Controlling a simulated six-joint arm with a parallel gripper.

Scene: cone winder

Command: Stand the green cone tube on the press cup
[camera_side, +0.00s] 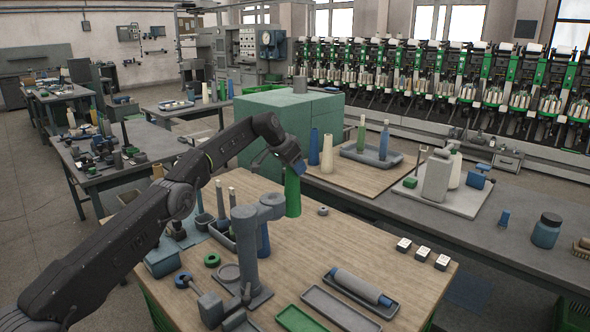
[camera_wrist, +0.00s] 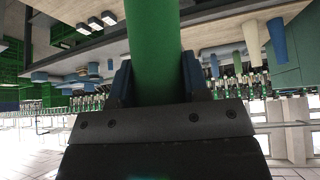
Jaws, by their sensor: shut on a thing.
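The green cone tube (camera_side: 292,193) hangs roughly upright from my gripper (camera_side: 291,166), above the wooden table in the side view. In the wrist view the green tube (camera_wrist: 154,45) fills the space between the two blue fingers of my gripper (camera_wrist: 157,78), which is shut on it. The grey press (camera_side: 244,245) stands just left of the tube, its arm reaching toward it. No cup shows clearly under the tube.
A green ring (camera_side: 212,259), a tray with a grey roller (camera_side: 360,287) and small labelled blocks (camera_side: 421,254) lie on the table (camera_side: 330,240). The table's right middle is mostly clear. More cones (camera_side: 327,153) stand behind.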

